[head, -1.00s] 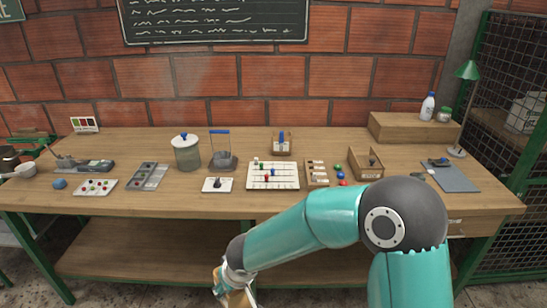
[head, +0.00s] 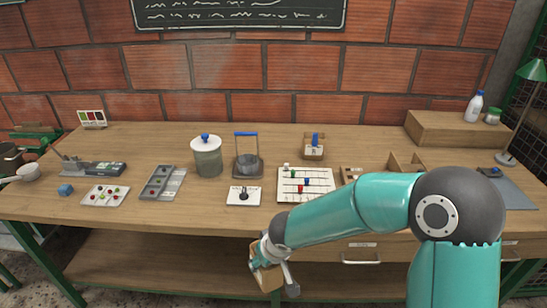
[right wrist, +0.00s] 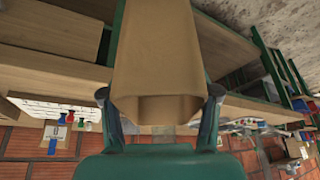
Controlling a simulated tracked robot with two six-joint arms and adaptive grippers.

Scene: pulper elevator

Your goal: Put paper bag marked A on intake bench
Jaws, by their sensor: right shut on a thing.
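My right gripper (head: 268,256) is shut on a tan paper bag (head: 268,279), in front of the bench's front edge and below the level of its top. The bag fills the middle of the right wrist view (right wrist: 155,55), with a gripper finger at each side. I see no letter on the side of the bag that shows. The long wooden bench (head: 215,217) runs across the head view. My left gripper is not in view.
The bench top carries a lidded jar (head: 207,160), a blue-handled holder (head: 247,160), a white pegged board (head: 304,184) and several small trays. A wooden riser (head: 450,130) stands at the back right. My right arm hides part of the right side. Bare wood shows along the front left.

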